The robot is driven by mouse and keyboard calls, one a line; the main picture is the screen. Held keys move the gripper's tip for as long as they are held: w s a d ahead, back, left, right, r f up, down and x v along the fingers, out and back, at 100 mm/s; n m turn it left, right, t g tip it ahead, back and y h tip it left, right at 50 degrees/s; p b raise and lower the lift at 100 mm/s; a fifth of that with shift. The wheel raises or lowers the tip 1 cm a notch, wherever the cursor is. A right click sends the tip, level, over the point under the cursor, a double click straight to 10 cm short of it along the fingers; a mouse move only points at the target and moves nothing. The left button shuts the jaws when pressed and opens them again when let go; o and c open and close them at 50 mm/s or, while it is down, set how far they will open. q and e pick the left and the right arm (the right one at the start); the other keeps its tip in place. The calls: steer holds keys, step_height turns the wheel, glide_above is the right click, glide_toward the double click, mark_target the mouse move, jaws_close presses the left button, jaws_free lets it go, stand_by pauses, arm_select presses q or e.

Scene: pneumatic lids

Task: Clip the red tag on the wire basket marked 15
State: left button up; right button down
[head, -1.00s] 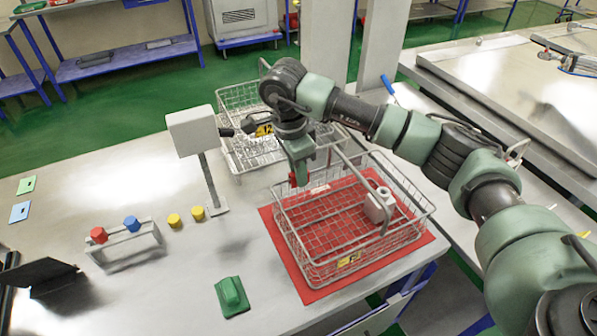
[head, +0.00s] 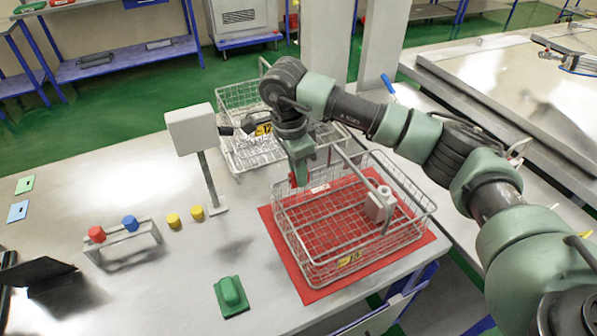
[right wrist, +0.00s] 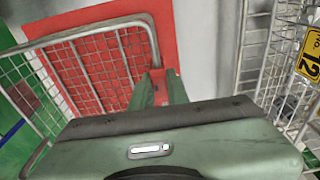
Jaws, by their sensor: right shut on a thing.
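The wire basket (head: 287,238) stands on a red mat (head: 425,250). Its yellow label (head: 349,259) is on the near side, and I cannot read the number clearly. My right gripper (head: 298,182) points down at the basket's far left corner, close to the rim. It is shut on the red tag (head: 292,180), a small red piece mostly hidden by the fingers. In the right wrist view, the fingers (right wrist: 158,88) close around the red tag (right wrist: 158,80) beside the basket's rim (right wrist: 152,30). I cannot tell whether the tag touches the wire. My left gripper is out of view.
A second wire basket (head: 240,98), marked 12, stands behind. A white box on a post (head: 208,180) is left of the arm. A green block (head: 231,292) and a rack (head: 125,240) with coloured knobs are on the table.

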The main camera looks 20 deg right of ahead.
steer(key=shift+f, duration=0.2)
steer(key=c, duration=1.3)
jaws_free()
steer(key=shift+o, duration=0.3)
steer(key=o, duration=0.3)
steer(key=shift+o, duration=0.2)
steer(key=shift+r, duration=0.1)
steer(key=shift+r+p, duration=1.65)
steer(key=shift+r, duration=1.85)
